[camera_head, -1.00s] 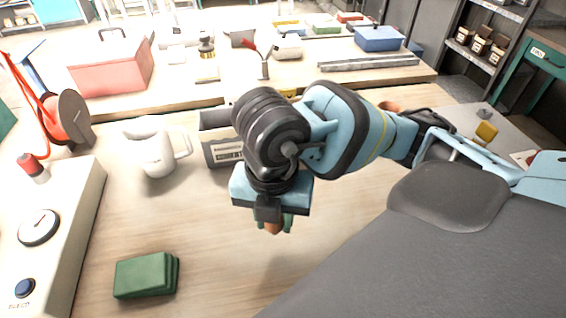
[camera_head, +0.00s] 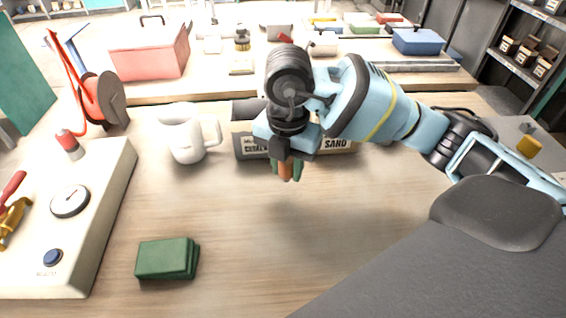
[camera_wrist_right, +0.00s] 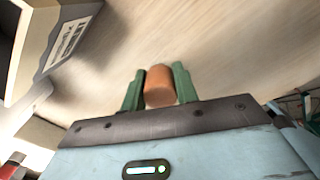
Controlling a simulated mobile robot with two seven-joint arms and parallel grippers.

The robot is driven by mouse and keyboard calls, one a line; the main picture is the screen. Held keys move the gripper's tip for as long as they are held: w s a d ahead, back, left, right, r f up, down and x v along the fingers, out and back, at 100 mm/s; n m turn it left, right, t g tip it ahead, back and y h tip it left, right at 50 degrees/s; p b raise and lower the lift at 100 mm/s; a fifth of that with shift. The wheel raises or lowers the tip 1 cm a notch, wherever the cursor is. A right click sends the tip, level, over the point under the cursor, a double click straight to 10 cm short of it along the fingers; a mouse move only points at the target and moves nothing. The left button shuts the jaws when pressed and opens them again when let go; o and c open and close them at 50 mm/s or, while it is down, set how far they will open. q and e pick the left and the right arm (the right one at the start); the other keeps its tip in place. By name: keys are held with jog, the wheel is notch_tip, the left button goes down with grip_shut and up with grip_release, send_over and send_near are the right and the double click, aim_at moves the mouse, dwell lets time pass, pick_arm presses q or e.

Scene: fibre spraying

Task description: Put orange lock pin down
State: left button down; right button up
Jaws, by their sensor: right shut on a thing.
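My right gripper (camera_head: 286,171) is shut on the orange lock pin (camera_head: 286,172). Its green fingers stand on either side of the pin. The pin's rounded orange end (camera_wrist_right: 159,86) shows between the fingers in the right wrist view. The gripper points down and holds the pin above the wooden table (camera_head: 260,240), in front of the labelled boxes. The rest of the pin is hidden by the gripper. My left gripper is not in view.
A box marked SAND (camera_head: 338,145) stands behind the gripper, with a white jug (camera_head: 186,138) to its left. A green block (camera_head: 166,259) lies at front left, beside a pale console (camera_head: 98,225) with a gauge. The table's middle is clear.

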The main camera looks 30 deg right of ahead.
jog(key=shift+w+d+f, duration=0.1)
jog(key=shift+w+d, duration=0.15)
jog(key=shift+w, duration=0.55)
jog(key=shift+w+d+f, duration=0.1)
jog(key=shift+w+d, duration=0.15)
jog(key=shift+w, duration=0.55)
jog(key=shift+w, duration=0.1)
jog(key=shift+w+d, duration=0.15)
jog(key=shift+w, duration=0.1)
notch_tip(320, 180, down, 3)
jog(key=shift+f, duration=0.15)
jog(key=shift+f, duration=0.15)
jog(key=shift+f, duration=0.1)
jog(key=o, duration=1)
